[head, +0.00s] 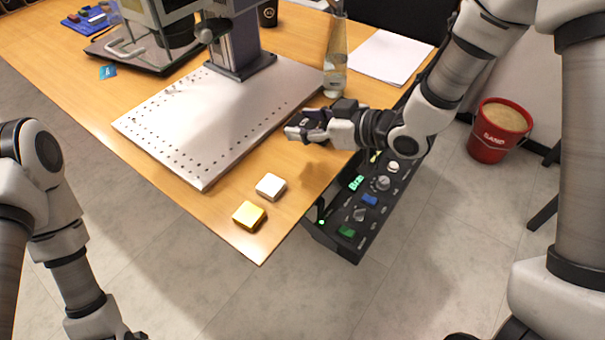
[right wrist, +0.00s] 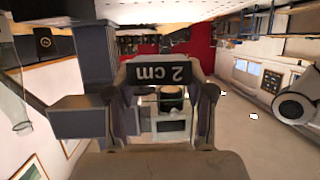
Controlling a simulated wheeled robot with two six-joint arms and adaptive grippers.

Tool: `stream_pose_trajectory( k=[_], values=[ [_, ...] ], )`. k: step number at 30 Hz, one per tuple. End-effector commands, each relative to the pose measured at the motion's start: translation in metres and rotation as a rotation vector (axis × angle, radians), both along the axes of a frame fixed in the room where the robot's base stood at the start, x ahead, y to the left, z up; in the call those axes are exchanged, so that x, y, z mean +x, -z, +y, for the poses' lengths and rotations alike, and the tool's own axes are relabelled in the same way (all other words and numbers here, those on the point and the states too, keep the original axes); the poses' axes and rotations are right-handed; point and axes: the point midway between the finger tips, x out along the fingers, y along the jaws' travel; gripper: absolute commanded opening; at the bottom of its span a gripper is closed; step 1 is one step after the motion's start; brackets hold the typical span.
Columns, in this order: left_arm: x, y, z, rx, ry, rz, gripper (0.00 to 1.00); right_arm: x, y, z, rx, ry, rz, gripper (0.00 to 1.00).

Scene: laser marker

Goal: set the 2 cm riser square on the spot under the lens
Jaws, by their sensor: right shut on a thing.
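My right gripper (head: 303,128) is shut on the riser, a dark block marked "2 cm" (right wrist: 165,75) in the right wrist view, where the label reads upside down. In the head view the gripper holds it near the right edge of the pale, hole-dotted work plate (head: 185,135); the fingers hide much of the block. The laser marker's grey column (head: 240,45) stands at the plate's back. I cannot make out the lens or a marked spot on the plate. My left arm is at the lower left of the head view, its gripper out of frame.
A silver block (head: 270,187) and a gold block (head: 249,215) lie near the table's front corner. A glass bottle (head: 335,65) stands close behind my right gripper. A control box (head: 365,205) is beside the table edge. The plate's middle is clear.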

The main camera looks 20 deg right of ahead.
Motion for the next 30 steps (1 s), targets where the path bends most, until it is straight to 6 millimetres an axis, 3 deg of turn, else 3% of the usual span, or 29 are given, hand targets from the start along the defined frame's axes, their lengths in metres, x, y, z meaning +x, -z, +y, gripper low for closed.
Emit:
stream_pose_trajectory(
  k=[9, 22, 26, 30],
  values=[
    [0.0, 0.001, 0.0, 0.0, 0.0, -0.001, 0.4, -0.001, 0.002, 0.001, -0.001, -0.01, 0.002, 0.14],
    [0.0, 0.018, 0.0, 0.0, 0.0, 0.0, 0.4, -0.001, 0.081, 0.001, 0.0, -0.009, 0.006, 0.14],
    [0.0, 0.015, 0.0, 0.0, 0.0, 0.0, 0.4, -0.001, 0.095, 0.001, 0.0, -0.009, 0.003, 0.14],
    [0.0, 0.015, 0.0, 0.0, 0.0, -0.001, 0.4, -0.001, 0.095, 0.001, 0.0, -0.009, 0.001, 0.14]
  ],
)
